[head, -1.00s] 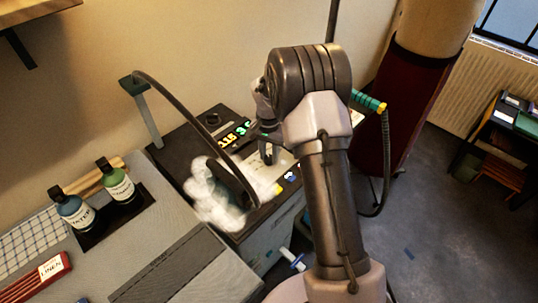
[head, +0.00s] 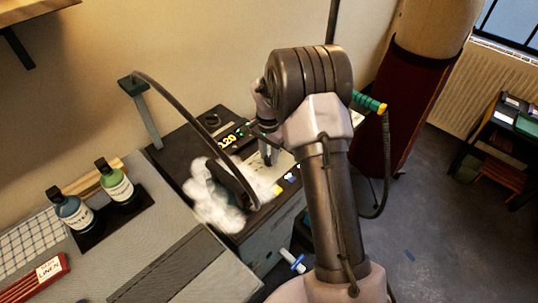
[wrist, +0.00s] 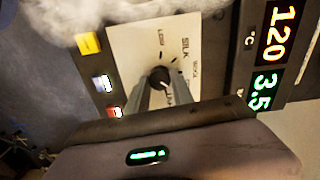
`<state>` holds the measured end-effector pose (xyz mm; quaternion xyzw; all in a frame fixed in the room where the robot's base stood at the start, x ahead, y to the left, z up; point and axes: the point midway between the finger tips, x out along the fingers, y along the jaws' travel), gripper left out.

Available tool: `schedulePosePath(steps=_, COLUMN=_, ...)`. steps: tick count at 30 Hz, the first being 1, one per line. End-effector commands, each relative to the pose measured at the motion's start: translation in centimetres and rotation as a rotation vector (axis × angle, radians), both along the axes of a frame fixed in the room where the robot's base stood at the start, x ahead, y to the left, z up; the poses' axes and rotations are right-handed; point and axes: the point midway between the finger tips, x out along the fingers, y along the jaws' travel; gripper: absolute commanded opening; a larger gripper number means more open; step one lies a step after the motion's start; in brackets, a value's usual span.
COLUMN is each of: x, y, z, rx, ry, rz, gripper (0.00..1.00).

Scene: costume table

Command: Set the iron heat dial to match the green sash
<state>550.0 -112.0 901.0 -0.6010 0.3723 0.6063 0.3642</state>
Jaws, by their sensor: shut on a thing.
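The black heat dial (wrist: 158,76) sits on a pale plate (wrist: 128,52) with printed marks; "LOW" and "SILK" are readable, while other labels are partly covered. My gripper (wrist: 160,92) is shut on the dial, one finger on each side; in the head view my gripper (head: 268,154) reaches down to the station top. The dial's exact pointer direction is hard to tell. A yellow display (wrist: 278,33) reads 120 beside a °C mark, and a green display (wrist: 263,92) reads 3.5. I cannot make out a green sash in either view.
White steam (head: 212,203) spreads over the station's left side near a dark hose (head: 187,102). Two bottles (head: 72,213) (head: 117,185) stand on the left table. A dark red dress form (head: 405,115) stands behind my arm. Coloured buttons (wrist: 102,84) line the plate.

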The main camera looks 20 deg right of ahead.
Motion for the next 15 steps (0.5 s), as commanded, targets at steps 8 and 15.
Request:
schedulePosePath(steps=8, x=0.05, y=-0.02, z=0.07, rx=0.000, ry=-0.001, rz=0.001, gripper=0.50)
schedulePosePath(steps=15, x=0.04, y=-0.01, z=0.32, rx=0.000, ry=-0.001, rz=0.001, gripper=0.50)
